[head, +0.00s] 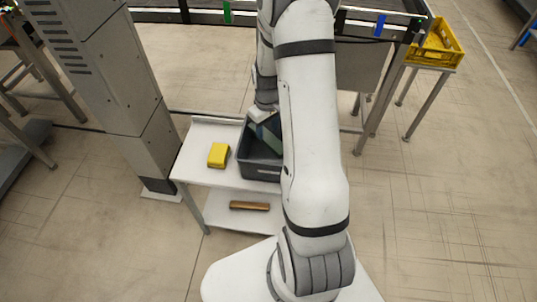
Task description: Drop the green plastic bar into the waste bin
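A dark grey open bin (258,171) stands on the small white table, partly hidden behind my arm. A dark green flat piece (266,133) shows at the bin's opening, tilted; it may be the green plastic bar, but my arm hides part of it. My gripper (262,116) is over the far side of the bin, right by the green piece. Its fingers are too small and covered to tell whether they are open or shut on it. I cannot tell whether the green piece touches the bin.
A yellow block (218,155) lies on the white table (200,171), left of the bin. A brown bar (249,206) lies on its lower shelf. A grey column (115,80) stands left. A conveyor (190,14) runs behind. A yellow crate (437,58) sits on a stand at right.

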